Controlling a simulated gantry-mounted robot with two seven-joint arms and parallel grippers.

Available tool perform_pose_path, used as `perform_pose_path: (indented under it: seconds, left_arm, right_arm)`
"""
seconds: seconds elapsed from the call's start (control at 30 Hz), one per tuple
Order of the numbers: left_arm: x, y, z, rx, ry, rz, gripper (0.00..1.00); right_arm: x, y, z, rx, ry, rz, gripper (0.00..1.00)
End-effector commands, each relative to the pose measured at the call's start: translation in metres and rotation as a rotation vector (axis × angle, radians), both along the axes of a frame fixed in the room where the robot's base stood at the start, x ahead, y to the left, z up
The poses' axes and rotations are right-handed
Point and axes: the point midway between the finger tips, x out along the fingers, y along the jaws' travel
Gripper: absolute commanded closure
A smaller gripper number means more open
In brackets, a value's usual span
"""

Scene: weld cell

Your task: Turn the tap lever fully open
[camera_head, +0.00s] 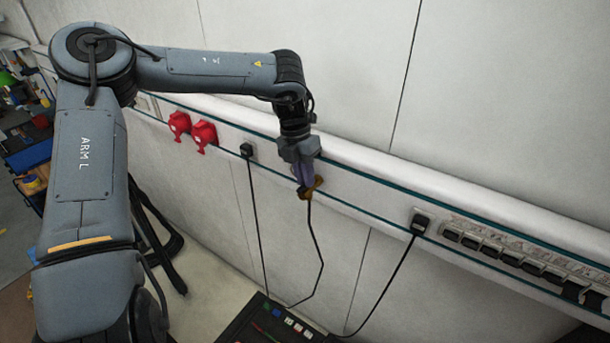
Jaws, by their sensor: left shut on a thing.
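My left gripper (305,179) is at the wall rail, pointing down, with its fingers shut on a small brass-brown fitting (311,190). Only the lower part of this fitting shows below the fingers. A thin black cable appears to hang from it. The gripper hides its upper part, so I cannot tell whether it is the tap lever or how far it is turned. No other tap lever is clearly visible. My right gripper is not in view.
The pale wall rail (365,202) carries two red fittings (204,134), black plugs (420,222) with hanging cables, and a row of dark switches (525,263). A dark panel (262,325) lies below. Shelving (25,150) stands far left. The upper wall is clear.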

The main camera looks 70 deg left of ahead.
Motion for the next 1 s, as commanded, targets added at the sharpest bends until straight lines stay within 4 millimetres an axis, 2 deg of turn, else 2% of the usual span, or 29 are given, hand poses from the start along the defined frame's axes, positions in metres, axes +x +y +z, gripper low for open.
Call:
perform_pose_path:
  seconds: [0.3,0.33,0.5,0.83,1.0]
  left_arm:
    - [0.000,0.000,0.000,0.001,-0.001,-0.003,1.00]
    - [0.000,0.000,0.000,0.001,-0.001,-0.003,0.85]
    - [0.000,0.000,0.000,0.001,-0.001,-0.002,0.61]
    - [0.000,0.001,0.002,0.001,0.000,-0.001,0.61]
    - [-0.001,0.004,0.016,0.003,-0.001,0.001,0.61]
  right_arm:
    - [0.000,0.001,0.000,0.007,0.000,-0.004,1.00]
    - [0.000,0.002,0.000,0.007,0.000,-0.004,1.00]
    - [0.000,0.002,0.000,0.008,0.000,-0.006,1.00]
    - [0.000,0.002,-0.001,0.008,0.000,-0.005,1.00]
    - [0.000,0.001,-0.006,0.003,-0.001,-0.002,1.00]
